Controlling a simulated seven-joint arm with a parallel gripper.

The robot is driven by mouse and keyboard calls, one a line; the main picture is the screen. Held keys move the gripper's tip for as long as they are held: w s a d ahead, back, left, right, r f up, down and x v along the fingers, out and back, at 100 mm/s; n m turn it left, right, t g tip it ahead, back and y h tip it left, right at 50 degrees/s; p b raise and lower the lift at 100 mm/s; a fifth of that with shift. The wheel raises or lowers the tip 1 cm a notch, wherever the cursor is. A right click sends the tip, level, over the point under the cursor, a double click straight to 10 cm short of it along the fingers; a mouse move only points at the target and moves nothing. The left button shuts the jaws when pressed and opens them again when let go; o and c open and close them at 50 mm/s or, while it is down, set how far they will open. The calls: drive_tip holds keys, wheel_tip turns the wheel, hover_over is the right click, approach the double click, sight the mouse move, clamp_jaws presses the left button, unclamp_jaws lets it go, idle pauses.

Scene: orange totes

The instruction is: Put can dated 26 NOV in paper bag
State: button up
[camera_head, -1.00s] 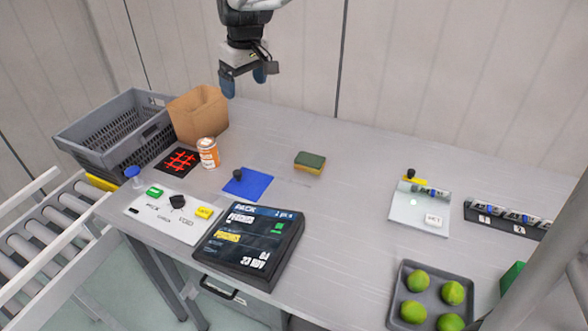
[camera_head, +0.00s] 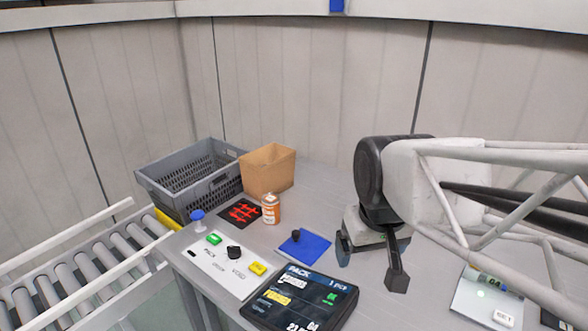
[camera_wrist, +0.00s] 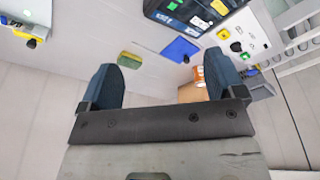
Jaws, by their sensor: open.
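An orange-and-white can (camera_head: 271,208) stands upright on the table, at the edge of a black mat with a red grid; I cannot read a date on it. The open-topped brown paper bag (camera_head: 268,170) stands just behind it. I cannot see down into the bag. My gripper (camera_head: 370,264) is open and empty, above the table well to the right of the can. In the wrist view my gripper (camera_wrist: 162,78) has its fingers wide apart, with the can (camera_wrist: 199,73) and bag (camera_wrist: 190,93) partly hidden by the right finger.
A grey crate (camera_head: 164,182) stands left of the bag, beside a roller conveyor. A button panel (camera_head: 221,268), a black display (camera_head: 300,296) and a blue mat with a black knob (camera_head: 304,246) lie in front. The sponge (camera_wrist: 130,60) shows in the wrist view.

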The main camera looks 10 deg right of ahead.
drive_tip(key=shift+m, duration=0.4)
drive_tip(key=s, duration=0.1)
drive_tip(key=s+f, duration=0.1)
drive_tip(key=s, duration=0.1)
drive_tip(key=s+f, duration=0.1)
drive_tip(key=shift+s+d+f, duration=0.2)
drive_tip(key=shift+s+f, duration=0.05)
drive_tip(key=shift+s, duration=0.1)
idle(0.7)
